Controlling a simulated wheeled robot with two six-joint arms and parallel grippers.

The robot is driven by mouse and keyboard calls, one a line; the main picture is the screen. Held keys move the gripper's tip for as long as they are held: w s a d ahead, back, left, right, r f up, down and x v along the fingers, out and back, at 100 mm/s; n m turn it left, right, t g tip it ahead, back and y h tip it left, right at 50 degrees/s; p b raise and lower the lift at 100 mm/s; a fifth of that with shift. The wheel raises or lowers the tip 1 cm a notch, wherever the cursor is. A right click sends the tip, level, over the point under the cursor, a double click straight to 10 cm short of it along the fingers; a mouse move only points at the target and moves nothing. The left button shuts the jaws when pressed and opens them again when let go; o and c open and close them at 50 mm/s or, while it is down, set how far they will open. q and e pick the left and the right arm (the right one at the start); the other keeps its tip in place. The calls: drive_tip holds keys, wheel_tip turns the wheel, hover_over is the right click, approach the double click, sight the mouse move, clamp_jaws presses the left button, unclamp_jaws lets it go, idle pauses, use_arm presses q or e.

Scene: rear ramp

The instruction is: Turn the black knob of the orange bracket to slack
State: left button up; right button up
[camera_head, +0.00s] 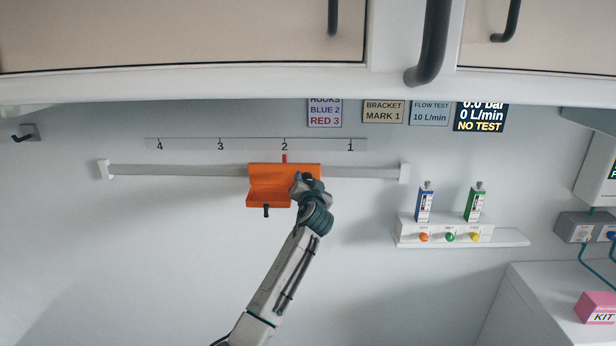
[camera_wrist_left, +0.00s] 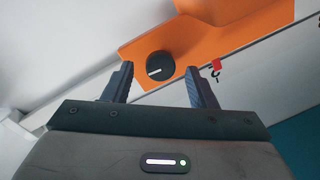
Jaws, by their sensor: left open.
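The orange bracket (camera_head: 266,172) sits on a grey wall rail, its red pointer (camera_head: 284,158) at the 2 of the scale. In the left wrist view the bracket (camera_wrist_left: 240,38) fills the upper right. Its round black knob (camera_wrist_left: 160,66) carries a short white mark, slightly tilted from level in that picture. My left gripper (camera_wrist_left: 158,72) is open, with the knob seen between its fingertips; whether they touch it I cannot tell. In the head view my left gripper (camera_head: 307,186) covers the bracket's right part and hides the knob. My right gripper is out of view.
The rail (camera_head: 180,171) runs level between end stops under the numbered scale (camera_head: 190,145). A shelf (camera_head: 450,235) with a blue and a green device is at the right. Cabinets with black handles (camera_head: 430,45) hang above.

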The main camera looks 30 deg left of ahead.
use_arm(q)
drive_tip(key=shift+w+a, duration=0.4)
drive_tip(key=shift+w, duration=0.15)
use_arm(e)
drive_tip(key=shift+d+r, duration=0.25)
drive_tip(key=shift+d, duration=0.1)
